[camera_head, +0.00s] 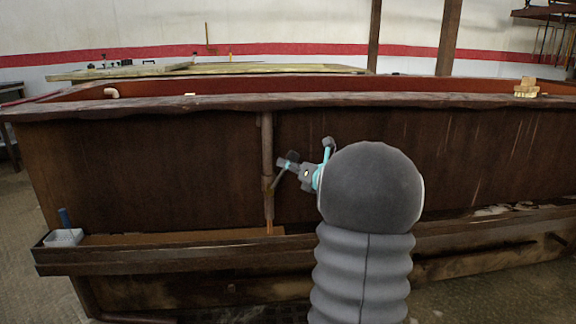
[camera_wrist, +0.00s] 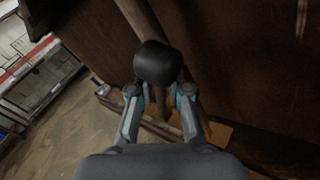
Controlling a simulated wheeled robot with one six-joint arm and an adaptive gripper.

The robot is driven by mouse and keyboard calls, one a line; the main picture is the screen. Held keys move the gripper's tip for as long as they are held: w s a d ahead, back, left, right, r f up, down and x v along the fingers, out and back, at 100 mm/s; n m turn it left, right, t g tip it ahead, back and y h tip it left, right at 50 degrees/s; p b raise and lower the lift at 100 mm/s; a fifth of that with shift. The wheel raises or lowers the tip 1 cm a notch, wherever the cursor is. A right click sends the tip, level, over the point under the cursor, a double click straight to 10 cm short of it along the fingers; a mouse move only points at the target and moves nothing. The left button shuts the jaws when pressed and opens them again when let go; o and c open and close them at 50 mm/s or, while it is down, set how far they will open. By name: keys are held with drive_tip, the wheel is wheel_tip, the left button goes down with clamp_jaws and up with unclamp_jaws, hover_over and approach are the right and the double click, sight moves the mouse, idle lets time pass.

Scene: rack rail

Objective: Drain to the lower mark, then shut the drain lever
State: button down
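The brown wooden tank (camera_head: 400,150) spans the head view. A vertical drain pipe (camera_head: 267,145) runs down its front and also shows in the wrist view (camera_wrist: 138,18). A thin lever (camera_head: 279,180) slants up from the pipe towards my gripper (camera_head: 290,164). In the wrist view a rounded black knob (camera_wrist: 158,63) lies at the tips of my gripper (camera_wrist: 160,88), with a finger on each side. A short orange-brown streak (camera_head: 269,228) shows below the pipe. I see no level mark or liquid surface.
A long trough (camera_head: 150,257) runs along the tank's foot. A white container (camera_head: 63,237) with a blue handle stands at its left end. Yellowish blocks (camera_head: 527,88) sit on the tank rim at right. Floor (camera_wrist: 60,140) is clear at left in the wrist view.

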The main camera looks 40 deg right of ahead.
drive_tip(key=shift+s+d+f+m+t, duration=0.2)
drive_tip(key=shift+d+m+t, duration=0.2)
drive_tip(key=shift+d+m, duration=0.1)
drive_tip(key=c, duration=1.2)
unclamp_jaws()
drive_tip(key=shift+a, duration=0.1)
drive_tip(key=s+d, duration=0.1)
drive_tip(key=s, duration=1.1)
drive_tip(key=shift+d+f, duration=0.25)
drive_tip(key=shift+f, duration=0.1)
